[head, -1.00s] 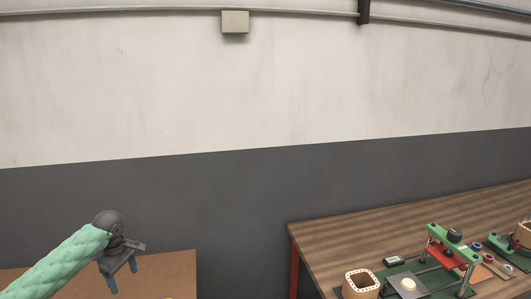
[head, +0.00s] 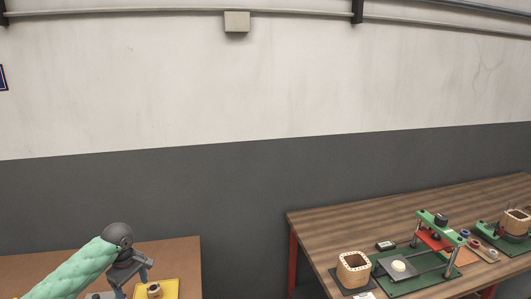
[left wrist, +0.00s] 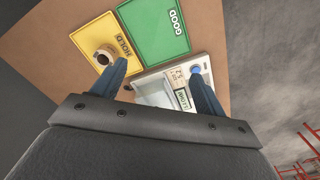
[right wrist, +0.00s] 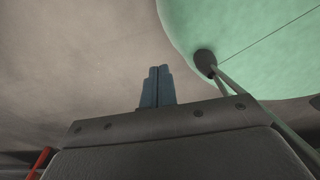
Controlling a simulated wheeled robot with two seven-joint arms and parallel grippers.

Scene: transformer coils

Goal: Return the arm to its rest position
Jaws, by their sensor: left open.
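My left gripper (head: 132,289) is open and empty in the head view, at the brown table in the lower left. In the left wrist view the spread fingers (left wrist: 158,72) have nothing between them. They are above a table with a yellow HOLD mat (left wrist: 82,30), a green GOOD mat (left wrist: 150,40) and a white tray-like device (left wrist: 150,92). A small coil (left wrist: 104,54) stands on the yellow mat; it also shows in the head view (head: 154,291). My right gripper (right wrist: 156,70) has its fingers together with nothing between them, against a pale wall. It is outside the head view.
A wooden table (head: 330,222) on the right holds a square coil (head: 353,268), a green-based fixture (head: 400,284) and a second coil (head: 516,222). A gap separates the two tables.

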